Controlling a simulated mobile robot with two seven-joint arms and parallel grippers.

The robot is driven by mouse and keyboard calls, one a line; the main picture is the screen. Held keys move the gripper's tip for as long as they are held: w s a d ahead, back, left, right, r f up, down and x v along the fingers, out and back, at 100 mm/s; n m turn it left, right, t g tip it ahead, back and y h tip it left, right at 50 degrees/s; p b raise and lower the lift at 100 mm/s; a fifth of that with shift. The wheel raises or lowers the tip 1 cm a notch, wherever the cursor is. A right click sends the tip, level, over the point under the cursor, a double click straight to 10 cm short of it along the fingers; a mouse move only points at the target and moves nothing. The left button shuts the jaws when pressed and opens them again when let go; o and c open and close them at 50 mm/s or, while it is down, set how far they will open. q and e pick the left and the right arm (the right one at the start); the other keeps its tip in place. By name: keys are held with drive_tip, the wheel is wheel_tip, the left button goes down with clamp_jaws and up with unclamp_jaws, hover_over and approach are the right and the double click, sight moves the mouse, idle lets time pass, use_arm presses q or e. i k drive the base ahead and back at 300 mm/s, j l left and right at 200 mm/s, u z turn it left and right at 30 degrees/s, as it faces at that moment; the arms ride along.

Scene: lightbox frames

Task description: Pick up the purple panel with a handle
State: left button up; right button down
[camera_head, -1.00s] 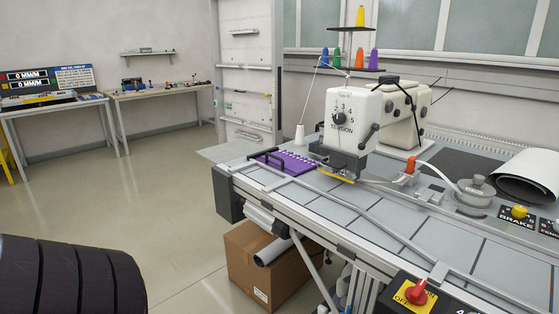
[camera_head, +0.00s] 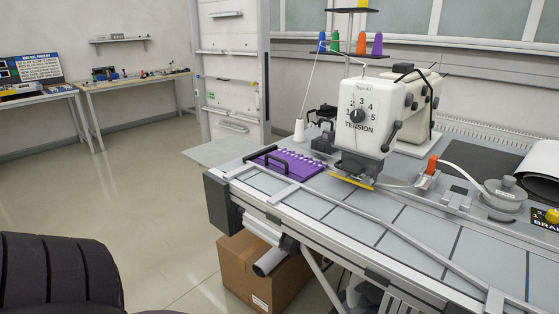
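The purple panel (camera_head: 300,170) lies flat on the far left part of the grey machine table (camera_head: 345,208). Black handles (camera_head: 273,161) stand up along its left side, and a row of small pale pegs or teeth runs along its back edge. The white sewing machine (camera_head: 375,110) with a tension dial stands just right of the panel. Neither of my grippers is in view, so their state and distance from the panel are not shown.
A cardboard box (camera_head: 255,275) sits on the floor under the table. A dark ribbed chair-like shape (camera_head: 60,272) fills the lower left. White spool (camera_head: 299,131) stands behind the panel.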

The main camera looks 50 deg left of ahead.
sight(295, 167)
drive_tip(key=j, duration=1.1)
drive_tip(key=i+j, duration=0.15)
drive_tip(key=j, duration=2.1)
drive_tip(key=i+j, duration=0.1)
drive_tip(key=j, duration=1)
drive_tip(key=i+l, duration=0.1)
drive_tip(key=l, duration=0.2)
drive_tip(key=i+l, duration=0.1)
drive_tip(key=l, duration=0.2)
